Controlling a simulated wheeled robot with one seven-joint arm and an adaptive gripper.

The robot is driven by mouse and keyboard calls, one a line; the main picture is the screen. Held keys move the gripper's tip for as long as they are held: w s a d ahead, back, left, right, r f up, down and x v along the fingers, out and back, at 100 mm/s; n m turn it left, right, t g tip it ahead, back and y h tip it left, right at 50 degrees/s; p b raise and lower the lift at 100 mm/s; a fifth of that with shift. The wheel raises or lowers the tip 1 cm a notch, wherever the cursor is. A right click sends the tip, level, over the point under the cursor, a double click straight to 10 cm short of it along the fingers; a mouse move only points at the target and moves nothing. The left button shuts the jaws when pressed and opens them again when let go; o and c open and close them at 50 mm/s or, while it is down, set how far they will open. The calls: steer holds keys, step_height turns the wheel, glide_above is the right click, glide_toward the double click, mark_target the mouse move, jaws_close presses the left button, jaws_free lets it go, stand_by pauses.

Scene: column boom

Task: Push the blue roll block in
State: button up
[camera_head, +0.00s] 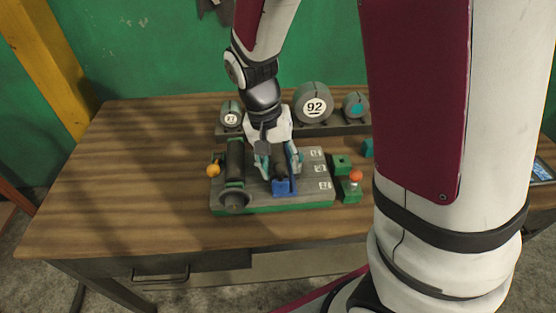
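The blue block (281,187) sits at the front of a grey and green fixture (319,193) on the wooden table. I take it to be the blue roll block. My gripper (279,167) points down over the fixture, just behind the blue block. Its two fingers are spread apart, one to the left and one to the right, with a dark gap between them. I cannot tell whether a finger touches the block. The slot behind the block is partly hidden by my gripper.
A dark cylinder (235,160) lies along the fixture's left side, near an orange ball (213,170). Green blocks (351,192) and a red-orange ball (355,175) stand at its right. Round gauges, one marked 92 (313,103), stand behind. The table's left part (125,170) is clear.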

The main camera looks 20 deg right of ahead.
jaws_close()
steer(key=shift+w+a+p, duration=0.2)
steer(key=shift+w+a, duration=0.1)
steer(key=shift+a, duration=0.6)
steer(key=shift+w+a+p, duration=0.2)
steer(key=shift+w+a, duration=0.1)
steer(key=shift+a, duration=0.55)
steer(key=shift+o, duration=1.5)
jaws_free()
step_height(320, 180, up, 12)
steer(key=w+a, duration=0.1)
steer(key=a, duration=0.1)
steer(key=s+d+r+n+t+y, duration=0.1)
steer(key=s+d+r+n+t, duration=0.2)
steer(key=s, duration=0.5)
steer(key=s+d+r+n+t+y, duration=0.1)
steer(key=s+d+r+n+t, duration=0.1)
steer(key=s+r, duration=0.3)
steer(key=s+d+t, duration=0.1)
steer(key=s, duration=0.2)
steer(key=shift+r+n, duration=0.2)
steer(key=shift+n, duration=0.2)
